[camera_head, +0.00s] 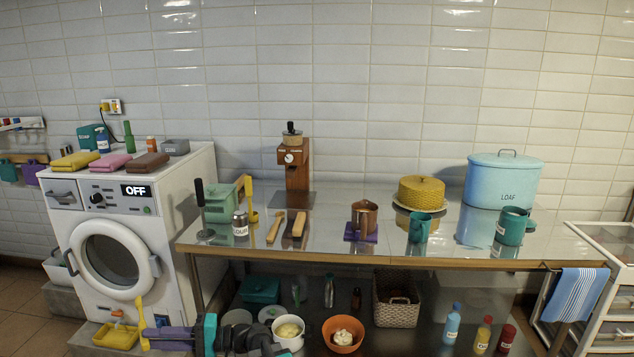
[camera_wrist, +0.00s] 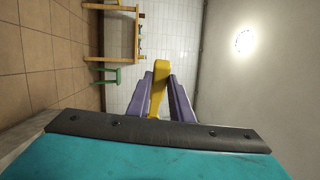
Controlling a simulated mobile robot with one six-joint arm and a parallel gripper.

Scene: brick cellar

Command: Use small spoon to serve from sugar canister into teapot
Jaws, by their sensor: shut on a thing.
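My gripper (camera_head: 148,335) is low in front of the washing machine in the head view. Its purple fingers are shut on a yellow, long-handled thing (camera_head: 140,312), which looks like the small spoon. In the wrist view the yellow piece (camera_wrist: 159,80) sits between the fingers (camera_wrist: 161,90); its bowl cannot be made out. A small dark-topped canister (camera_head: 240,224) with a white label stands on the left of the metal table; the label is too small to read.
The washing machine (camera_head: 120,240) stands left of the metal table (camera_head: 330,249). A yellow upright utensil (camera_head: 249,195), wooden grinder (camera_head: 297,168), teal mugs (camera_head: 419,229) and blue LOAF bin (camera_head: 503,175) stand on the table. Bowls (camera_head: 344,345) are on the lower shelf.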

